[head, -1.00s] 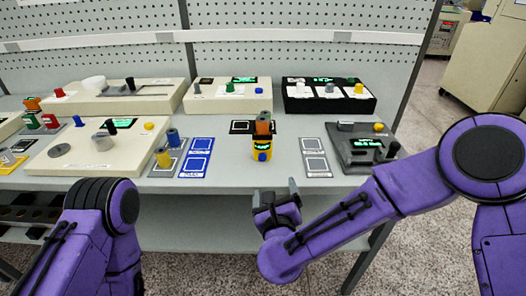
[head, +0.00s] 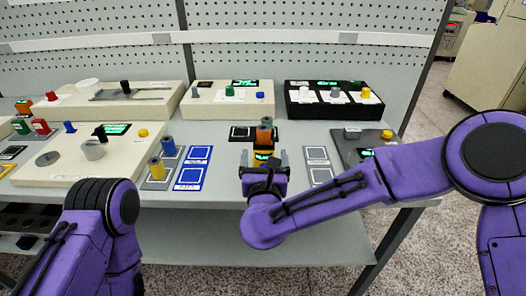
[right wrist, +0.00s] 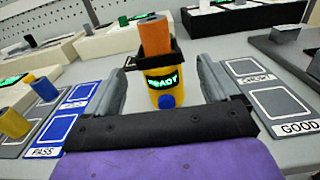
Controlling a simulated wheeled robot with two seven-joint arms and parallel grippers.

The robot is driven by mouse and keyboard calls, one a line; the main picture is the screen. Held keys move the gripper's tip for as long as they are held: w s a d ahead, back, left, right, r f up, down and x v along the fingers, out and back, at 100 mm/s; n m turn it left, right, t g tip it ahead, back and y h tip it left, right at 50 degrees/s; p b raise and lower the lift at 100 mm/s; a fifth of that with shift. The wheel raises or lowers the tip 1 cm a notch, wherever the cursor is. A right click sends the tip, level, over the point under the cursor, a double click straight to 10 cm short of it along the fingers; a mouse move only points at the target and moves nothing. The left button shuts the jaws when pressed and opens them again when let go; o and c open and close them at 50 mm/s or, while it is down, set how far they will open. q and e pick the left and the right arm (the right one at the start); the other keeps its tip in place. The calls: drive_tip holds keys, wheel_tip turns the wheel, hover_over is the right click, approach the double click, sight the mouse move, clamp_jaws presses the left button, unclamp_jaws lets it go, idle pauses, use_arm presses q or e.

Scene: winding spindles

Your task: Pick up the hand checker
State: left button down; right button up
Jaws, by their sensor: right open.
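The hand checker (head: 262,154) is a yellow upright device with a black top, a green display and a blue button. It stands on the grey bench, and its display reads READY in the right wrist view (right wrist: 160,88). An orange cylinder (right wrist: 154,35) sits upright in its black top. My right gripper (head: 264,156) is open just in front of the checker, one finger on each side of it. In the right wrist view the checker shows between the spread fingers, with visible gaps. My left gripper is out of view; only my left arm shows.
Blue marked pads (head: 190,178), one labelled PASS, lie left of the checker with upright spindles beside them. Grey pads (head: 318,165), one labelled GOOD, lie to the right. A black-framed plate (head: 240,133) lies behind. A black box (head: 328,105) stands at the back right.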

sight(264, 141)
drive_tip(key=w, duration=0.2)
drive_tip(key=w+p, duration=0.1)
drive_tip(key=w, duration=0.1)
drive_tip(key=w+p, duration=0.1)
drive_tip(key=w, duration=0.1)
drive_tip(key=shift+w+a+r, duration=0.1)
drive_tip(key=shift+w+r, duration=0.05)
drive_tip(key=shift+r, duration=0.2)
drive_tip(key=shift+w+f, duration=0.1)
drive_tip(key=shift+w, duration=0.15)
drive_tip(key=c, duration=1.3)
drive_tip(key=shift+c, duration=0.2)
drive_tip(key=shift+r, duration=0.7)
drive_tip(key=s+r+b, duration=0.3)
drive_tip(key=s+r, duration=0.8)
drive_tip(key=s, duration=0.3)
drive_tip(key=shift+r, duration=0.35)
